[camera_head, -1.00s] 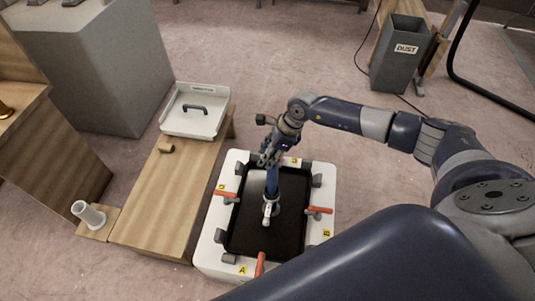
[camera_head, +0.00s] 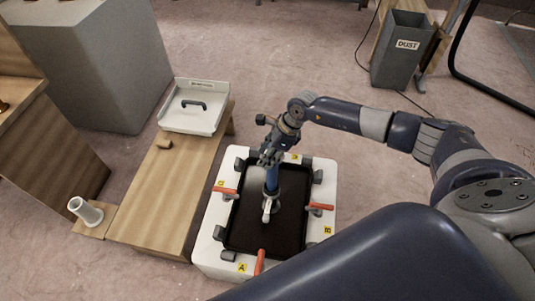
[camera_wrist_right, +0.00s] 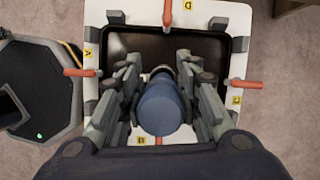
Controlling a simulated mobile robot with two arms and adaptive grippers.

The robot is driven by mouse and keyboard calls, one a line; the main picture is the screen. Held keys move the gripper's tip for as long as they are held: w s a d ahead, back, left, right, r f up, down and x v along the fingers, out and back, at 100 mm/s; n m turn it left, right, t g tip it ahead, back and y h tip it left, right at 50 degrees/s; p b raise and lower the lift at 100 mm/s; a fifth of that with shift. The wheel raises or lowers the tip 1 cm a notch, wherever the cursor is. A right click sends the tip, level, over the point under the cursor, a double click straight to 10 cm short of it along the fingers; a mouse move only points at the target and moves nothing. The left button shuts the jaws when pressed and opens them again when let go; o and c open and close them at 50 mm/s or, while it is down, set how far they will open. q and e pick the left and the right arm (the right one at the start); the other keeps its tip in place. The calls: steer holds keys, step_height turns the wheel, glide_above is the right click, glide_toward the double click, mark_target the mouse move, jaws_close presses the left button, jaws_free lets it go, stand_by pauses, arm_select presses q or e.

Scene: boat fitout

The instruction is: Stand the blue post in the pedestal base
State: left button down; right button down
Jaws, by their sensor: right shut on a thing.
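The blue post (camera_head: 271,180) stands roughly upright over the black recessed panel and is held near its top. My right gripper (camera_head: 270,158) is shut on it. The post also shows between the fingers in the right wrist view (camera_wrist_right: 161,108), where I look down on its end. A small white fitting with a lever, which looks like the pedestal base (camera_head: 267,208), is at the post's lower end. I cannot tell whether the post sits inside it or just above it. My left gripper is not in view.
A white frame (camera_head: 211,232) with orange-handled clamps (camera_head: 260,262) and grey blocks surrounds the black panel (camera_head: 292,225). On the left are a wooden bench (camera_head: 160,200), a white tray (camera_head: 195,122) with a dark handle, and a white tube (camera_head: 82,210). A dust bin (camera_head: 400,60) stands at back right.

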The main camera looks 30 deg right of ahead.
steer(key=c, duration=1.1)
jaws_free()
steer(key=shift+r, duration=0.1)
steer(key=v, duration=1.2)
